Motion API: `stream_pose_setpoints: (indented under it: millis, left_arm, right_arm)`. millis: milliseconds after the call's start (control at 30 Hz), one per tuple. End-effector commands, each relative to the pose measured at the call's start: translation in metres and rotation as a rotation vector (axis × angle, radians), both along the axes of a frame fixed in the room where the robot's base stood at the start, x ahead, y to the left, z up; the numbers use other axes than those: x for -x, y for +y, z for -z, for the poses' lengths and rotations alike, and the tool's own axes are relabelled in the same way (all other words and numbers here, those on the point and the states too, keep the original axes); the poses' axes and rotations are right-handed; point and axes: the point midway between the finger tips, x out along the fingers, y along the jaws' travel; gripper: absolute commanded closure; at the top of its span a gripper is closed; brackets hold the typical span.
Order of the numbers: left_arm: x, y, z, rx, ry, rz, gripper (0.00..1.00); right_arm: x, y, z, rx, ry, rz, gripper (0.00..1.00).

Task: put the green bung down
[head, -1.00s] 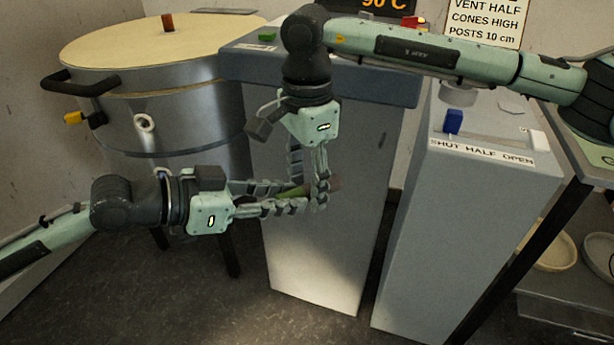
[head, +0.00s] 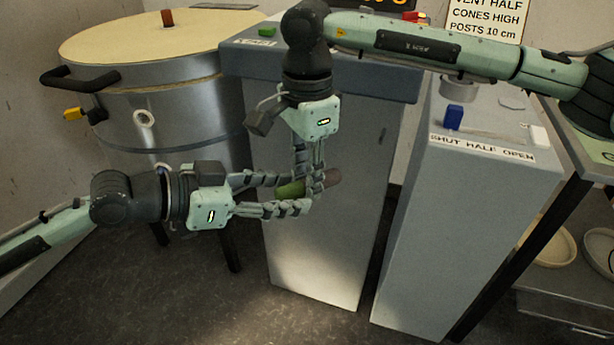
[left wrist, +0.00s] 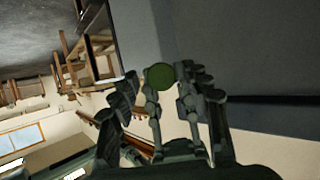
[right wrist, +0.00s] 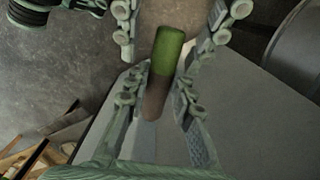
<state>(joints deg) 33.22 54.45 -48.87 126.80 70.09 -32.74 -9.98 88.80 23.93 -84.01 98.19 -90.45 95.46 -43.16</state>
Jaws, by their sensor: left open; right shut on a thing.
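The green bung (head: 291,189) is a short rod, green at one end and brown at the other. My right gripper (head: 316,182) comes down from above and is shut on its brown part, holding it sideways in the air in front of the grey cabinet. My left gripper (head: 299,193) is open, its fingers above and below the green end. In the right wrist view the bung (right wrist: 167,55) points away between the fingers. In the left wrist view its round green end face (left wrist: 159,76) shows between the open fingers.
A large steel drum (head: 190,110) with a tan lid stands at the left. The grey cabinet (head: 320,240) is right behind the grippers. A second grey cabinet (head: 470,210) has a blue slider knob (head: 453,117) and a "SHUT HALF OPEN" label. A dark-legged table stands at right.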

Motion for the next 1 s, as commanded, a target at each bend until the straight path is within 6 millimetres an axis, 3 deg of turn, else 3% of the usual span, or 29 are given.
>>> stream_pose_setpoints:
  millis: [167,600,867,1000]
  left_arm:
    - [0.006,0.014,-0.005,-0.003,-0.001,-0.002,0.52]
    - [0.041,0.083,-0.036,-0.005,0.004,-0.002,0.52]
    - [0.049,0.098,-0.044,-0.002,0.001,0.001,0.52]
    - [0.049,0.093,-0.033,-0.009,-0.001,0.016,0.52]
  right_arm:
    - [0.000,0.000,0.000,0.000,0.000,0.000,1.00]
    - [0.000,0.000,0.000,0.000,0.000,0.000,1.00]
    - [0.000,0.000,0.000,0.000,0.000,0.000,1.00]
    - [0.000,0.000,0.000,0.000,0.000,0.000,1.00]
